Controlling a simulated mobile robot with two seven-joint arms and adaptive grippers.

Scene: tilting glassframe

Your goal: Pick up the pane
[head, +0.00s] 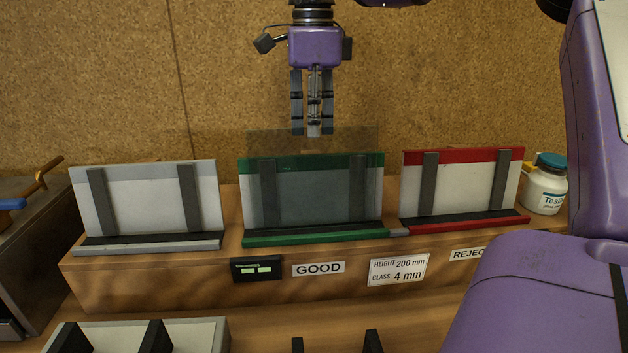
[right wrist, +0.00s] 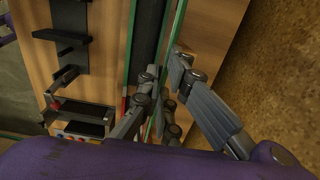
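The pane (head: 315,200) is a clear, faintly tinted glass sheet standing upright against the green-edged rack (head: 270,241) marked GOOD; its top rises above the rack's back. My right gripper (head: 313,132) points straight down over the middle of its top edge, with the fingertips overlapping that edge in the head view. In the right wrist view, the right gripper's fingers (right wrist: 160,68) are spread, with a thin green edge running between them; contact with the glass cannot be made out. My left gripper is out of view.
A grey rack (head: 150,246) stands left and a red rack (head: 470,221) right, both without a visible pane. A white jar (head: 545,190) stands at the far right. A small display box (head: 257,269) is on the shelf front. More holders (head: 190,335) are in the foreground.

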